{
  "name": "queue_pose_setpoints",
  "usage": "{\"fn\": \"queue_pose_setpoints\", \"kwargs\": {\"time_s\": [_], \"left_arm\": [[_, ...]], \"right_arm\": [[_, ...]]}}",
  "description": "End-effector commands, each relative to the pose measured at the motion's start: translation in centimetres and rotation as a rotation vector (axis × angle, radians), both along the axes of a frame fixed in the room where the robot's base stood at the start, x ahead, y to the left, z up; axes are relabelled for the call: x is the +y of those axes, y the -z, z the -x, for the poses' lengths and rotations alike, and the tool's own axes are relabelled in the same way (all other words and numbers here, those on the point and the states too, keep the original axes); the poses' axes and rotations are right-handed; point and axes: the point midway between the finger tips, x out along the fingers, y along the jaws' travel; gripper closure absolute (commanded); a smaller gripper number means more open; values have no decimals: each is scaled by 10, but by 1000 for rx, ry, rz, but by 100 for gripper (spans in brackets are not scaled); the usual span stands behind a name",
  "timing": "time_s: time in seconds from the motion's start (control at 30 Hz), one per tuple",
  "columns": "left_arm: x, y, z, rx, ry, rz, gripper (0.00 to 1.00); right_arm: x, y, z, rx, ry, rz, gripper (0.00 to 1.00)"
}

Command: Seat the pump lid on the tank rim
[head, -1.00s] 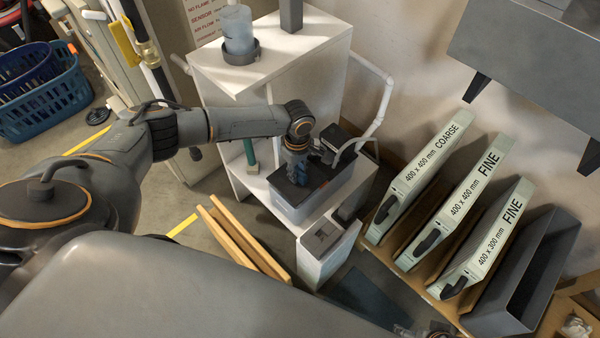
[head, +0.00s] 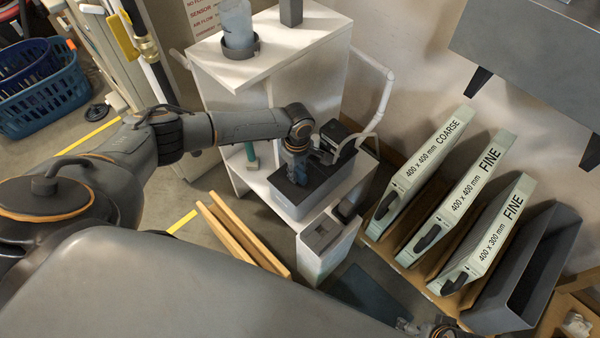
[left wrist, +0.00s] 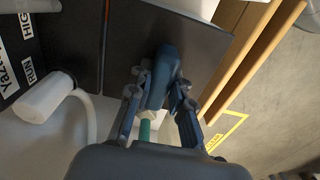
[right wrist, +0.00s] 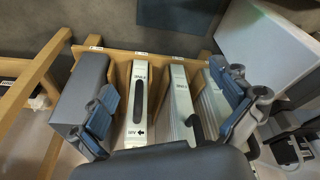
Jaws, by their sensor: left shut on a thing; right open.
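The pump lid (head: 293,190) is a dark plate over the grey tank (head: 313,202) on the low white shelf. Its black pump box (head: 338,138) stands at the back right with a pale hose. My left gripper (head: 295,184) reaches down onto the lid. In the left wrist view its fingers (left wrist: 160,88) are shut on a dark blue upright grip on the lid (left wrist: 204,55). I cannot tell whether the lid touches the tank rim all round. My right gripper (right wrist: 172,100) is open and empty, above the filter rack.
A white stand (head: 270,55) with a clear cup (head: 236,22) rises behind the tank, with white pipe on the right. Labelled filters (head: 465,200) stand in a wooden rack at right.

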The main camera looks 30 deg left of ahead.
Motion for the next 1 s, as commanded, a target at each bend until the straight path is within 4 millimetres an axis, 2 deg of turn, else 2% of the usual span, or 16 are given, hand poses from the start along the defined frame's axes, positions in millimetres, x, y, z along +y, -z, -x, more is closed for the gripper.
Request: {"fn": "queue_pose_setpoints", "kwargs": {"time_s": [0.07,0.1,0.2,0.23,0.63,0.7,1.0], "left_arm": [[0,2,0,0,0,0,100],[0,2,0,-1,0,0,76],[0,2,0,-1,0,0,56],[0,2,0,-1,0,0,54],[0,0,0,0,1,1,54],[0,-2,0,0,0,1,54],[-1,-8,0,0,1,1,54]], "right_arm": [[0,-1,0,-2,0,1,0],[0,-3,-1,-4,0,0,0],[0,-6,-3,-12,0,-1,0],[0,-6,-3,-12,0,-1,0],[-1,-4,-1,-7,-2,1,0],[-1,9,0,4,-4,4,0],[0,33,3,16,-6,2,0]]}}
